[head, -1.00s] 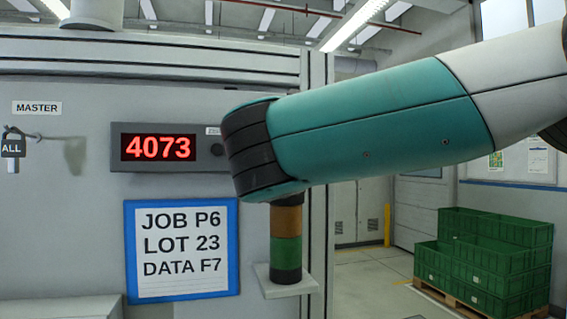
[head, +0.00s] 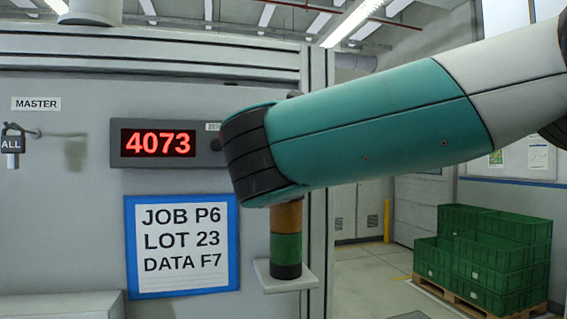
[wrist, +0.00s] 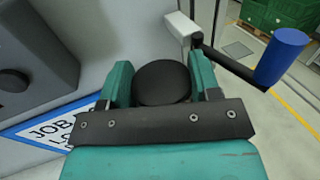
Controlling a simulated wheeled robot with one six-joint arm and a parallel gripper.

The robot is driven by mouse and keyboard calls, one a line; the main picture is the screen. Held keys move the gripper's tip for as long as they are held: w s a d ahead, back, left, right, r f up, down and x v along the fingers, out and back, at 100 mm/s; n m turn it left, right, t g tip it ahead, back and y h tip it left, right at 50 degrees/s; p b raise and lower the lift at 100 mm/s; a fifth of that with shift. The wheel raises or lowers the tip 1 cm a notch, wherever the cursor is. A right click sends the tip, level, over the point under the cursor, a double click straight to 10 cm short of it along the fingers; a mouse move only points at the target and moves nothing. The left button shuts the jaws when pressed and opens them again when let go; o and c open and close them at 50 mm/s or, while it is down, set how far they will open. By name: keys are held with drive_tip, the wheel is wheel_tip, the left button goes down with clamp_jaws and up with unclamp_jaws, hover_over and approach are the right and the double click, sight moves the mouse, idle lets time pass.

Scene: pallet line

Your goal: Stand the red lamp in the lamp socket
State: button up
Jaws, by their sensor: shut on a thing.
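In the wrist view my gripper (wrist: 161,76) is shut on a round thing with a black top (wrist: 162,86). Its sides are hidden, so I see no red and cannot confirm that it is the red lamp. In the head view my arm hides the gripper and the held thing. Below my arm a signal column shows an orange section (head: 286,216), a green section (head: 286,247) and a black foot on a pale bracket (head: 287,282). The column's top and any lamp socket there are hidden behind my arm.
A blue cylinder (wrist: 283,56) on a black rod stands out to the right of my gripper. A grey box with a red display (head: 158,143) and a blue-framed notice (head: 182,246) are on the machine wall. Green crates (head: 493,250) stand at the right on a pallet.

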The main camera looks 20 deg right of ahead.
drive_tip(key=o, duration=1)
drive_tip(key=shift+a, duration=0.15)
drive_tip(key=shift+o, duration=0.2)
drive_tip(key=shift+d, duration=0.2)
drive_tip(key=shift+c, duration=0.2)
drive_tip(key=shift+s+a, duration=0.1)
drive_tip(key=shift+s, duration=0.05)
drive_tip(key=shift+o, duration=1.4)
drive_tip(key=shift+s+a, duration=0.2)
drive_tip(key=shift+s, duration=0.3)
drive_tip(key=v, duration=0.6)
drive_tip(key=shift+s, duration=0.3)
drive_tip(key=shift+a, duration=0.15)
drive_tip(key=shift+f, duration=0.1)
